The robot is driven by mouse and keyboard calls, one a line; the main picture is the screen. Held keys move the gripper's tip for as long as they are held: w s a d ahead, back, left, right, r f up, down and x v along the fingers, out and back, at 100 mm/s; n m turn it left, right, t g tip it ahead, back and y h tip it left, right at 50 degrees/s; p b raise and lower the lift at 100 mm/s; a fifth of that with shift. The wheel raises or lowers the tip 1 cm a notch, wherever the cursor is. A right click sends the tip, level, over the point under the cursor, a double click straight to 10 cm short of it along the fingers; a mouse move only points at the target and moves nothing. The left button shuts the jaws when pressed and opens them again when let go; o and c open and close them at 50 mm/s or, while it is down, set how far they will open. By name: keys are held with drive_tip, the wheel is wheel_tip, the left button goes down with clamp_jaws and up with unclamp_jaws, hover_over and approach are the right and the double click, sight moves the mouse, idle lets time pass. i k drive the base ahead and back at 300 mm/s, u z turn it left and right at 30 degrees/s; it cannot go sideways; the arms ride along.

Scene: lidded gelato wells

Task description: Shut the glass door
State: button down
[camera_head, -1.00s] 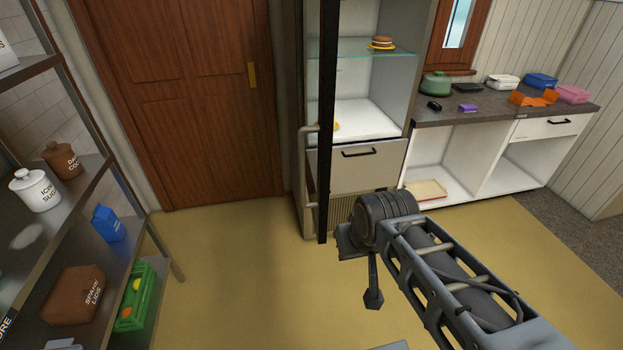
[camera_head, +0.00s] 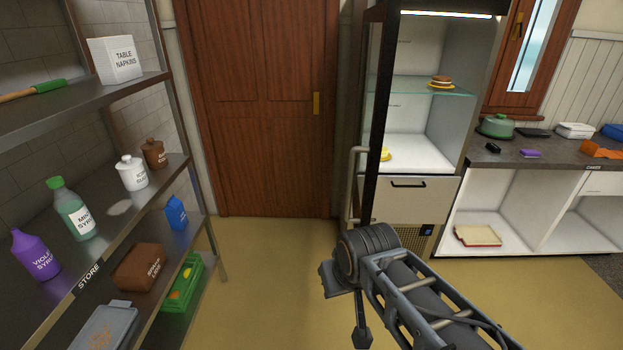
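The glass door (camera_head: 377,120) belongs to the tall display fridge (camera_head: 450,150). It stands open and I see it nearly edge-on, as a dark upright frame swung out toward me. A pale bar handle (camera_head: 354,165) is on the left side of this frame. The fridge's lit inside is uncovered. My arm reaches in from the bottom right, with its wrist low in front of the fridge. My gripper (camera_head: 361,336) seems to point down below the wrist, apart from the door in the picture. Its fingers cannot be told apart.
A store shelf (camera_head: 95,265) with bottles, jars and boxes stands along the left. A closed wooden door (camera_head: 255,120) is behind. A counter (camera_head: 545,160) with open cupboards is at the right. The yellow floor (camera_head: 280,265) between shelf and fridge is clear.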

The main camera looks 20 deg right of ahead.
sight(374, 87)
drive_tip(key=u, duration=0.6)
drive_tip(key=i, duration=1.05)
